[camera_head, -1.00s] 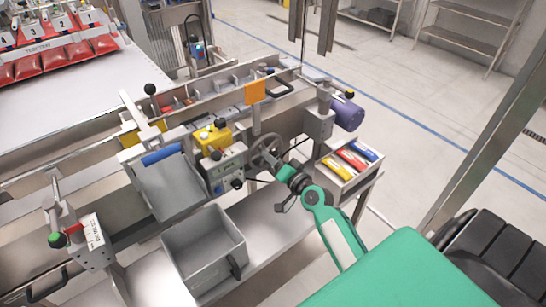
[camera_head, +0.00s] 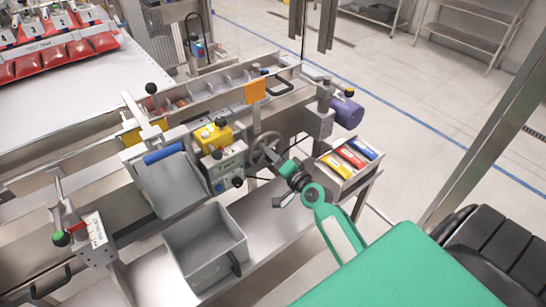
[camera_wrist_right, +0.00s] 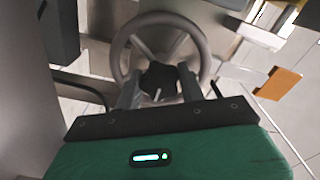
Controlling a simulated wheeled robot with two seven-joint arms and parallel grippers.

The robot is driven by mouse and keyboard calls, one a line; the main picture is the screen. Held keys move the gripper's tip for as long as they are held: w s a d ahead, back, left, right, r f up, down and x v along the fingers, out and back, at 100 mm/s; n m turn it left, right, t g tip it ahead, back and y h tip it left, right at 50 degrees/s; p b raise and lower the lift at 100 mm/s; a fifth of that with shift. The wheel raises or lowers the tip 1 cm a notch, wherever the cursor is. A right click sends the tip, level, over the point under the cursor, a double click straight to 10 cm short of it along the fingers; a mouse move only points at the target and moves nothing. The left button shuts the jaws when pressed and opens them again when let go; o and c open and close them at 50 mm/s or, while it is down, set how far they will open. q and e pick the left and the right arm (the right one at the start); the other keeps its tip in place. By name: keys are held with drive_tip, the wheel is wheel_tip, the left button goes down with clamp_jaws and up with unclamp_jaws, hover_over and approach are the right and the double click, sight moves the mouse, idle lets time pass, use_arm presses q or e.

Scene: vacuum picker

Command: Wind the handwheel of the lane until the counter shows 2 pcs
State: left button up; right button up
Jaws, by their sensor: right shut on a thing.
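The grey handwheel (camera_head: 265,147) stands upright on the front of the lane, and it fills the upper middle of the right wrist view (camera_wrist_right: 201,47). My right gripper (camera_head: 277,158) reaches it from the lower right. In the right wrist view its two dark fingers (camera_wrist_right: 159,84) are shut on the black knob (camera_wrist_right: 158,77) in front of the wheel. The counter box (camera_head: 227,166) is left of the wheel; its digits are too small to read. My left gripper is not in view.
A grey bin (camera_head: 205,245) stands below the counter, with a tilted grey tray (camera_head: 172,187) above it. A box of yellow, red and blue packs (camera_head: 349,160) is right of the wheel. A purple motor (camera_head: 347,112) and an orange plate (camera_head: 255,90) are close behind.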

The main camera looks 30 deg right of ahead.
drive_tip(key=o, duration=1)
drive_tip(key=shift+c, duration=0.2)
drive_tip(key=shift+s, duration=0.1)
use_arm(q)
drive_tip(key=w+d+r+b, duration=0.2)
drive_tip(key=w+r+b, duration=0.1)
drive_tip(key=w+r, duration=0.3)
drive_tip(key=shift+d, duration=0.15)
use_arm(e)
drive_tip(key=s+d, duration=0.1)
drive_tip(key=s, duration=1.2)
drive_tip(key=shift+s, duration=0.25)
drive_tip(key=shift+d, duration=0.1)
